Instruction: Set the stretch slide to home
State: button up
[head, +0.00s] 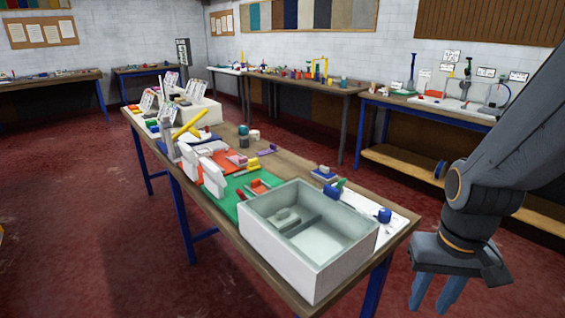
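My gripper (430,300) hangs at the lower right with its two blue fingers pointing down and apart. It is empty and off the right end of the near workbench (285,300), over the floor. I cannot tell for sure which thing is the stretch slide. Small coloured fixtures stand on the bench, such as a blue block with a green handle (335,188) on a white sheet behind the tub, a small blue-and-white piece (323,173), and red and yellow pieces on orange and green mats. Their markings are too small to read.
A large white open tub (275,251) stands at the bench's near end, with a blue knob (384,215) beside it. White upright pieces (212,177) and a yellow crossed piece (190,124) stand farther left. Benches with labelled stands line the back wall. Red floor is clear at left.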

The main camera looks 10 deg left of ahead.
aim_at(253, 165)
jog(key=z, duration=1.15)
jog(key=i, duration=3.4)
jog(key=u, duration=4.3)
jog(key=i, duration=0.55)
jog(key=u, duration=0.05)
